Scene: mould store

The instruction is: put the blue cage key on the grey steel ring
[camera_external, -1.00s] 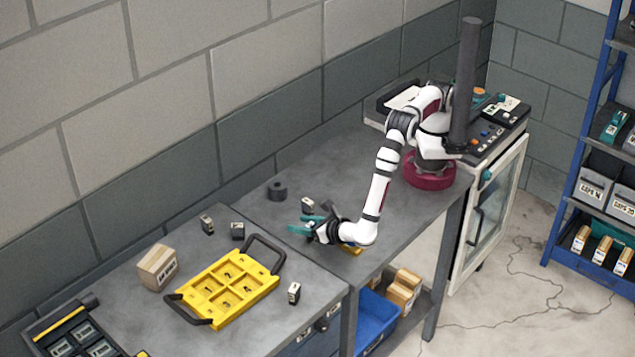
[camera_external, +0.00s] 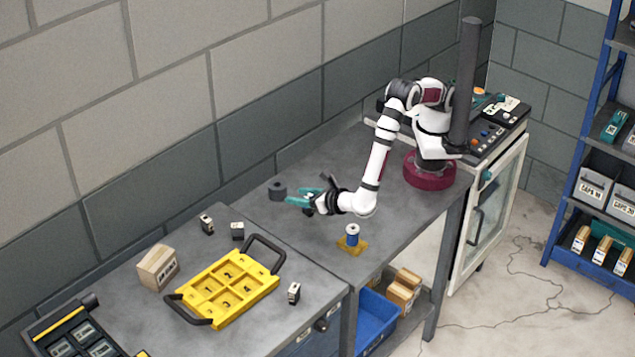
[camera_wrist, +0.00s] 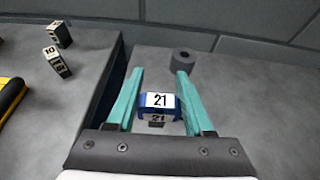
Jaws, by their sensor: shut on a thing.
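My gripper (camera_external: 303,199) has teal fingers and shows again in the wrist view (camera_wrist: 159,85). It is shut on a small blue piece with a white label reading 21 (camera_wrist: 160,101), which I take as the blue cage key. The key sits between the fingers and is mostly hidden by them in the external view. The grey steel ring (camera_external: 277,190) is a short dark cylinder with a hole, lying on the bench to the left of my fingertips. In the wrist view the ring (camera_wrist: 186,62) is beyond the fingertips, apart from the key.
A blue and white spool-like piece (camera_external: 352,235) stands on a yellow pad (camera_external: 350,249) near the bench's front edge. On the left bench are a yellow numbered tray (camera_external: 247,307), a cardboard box (camera_external: 156,268) and small number blocks (camera_external: 237,231). A wall runs behind.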

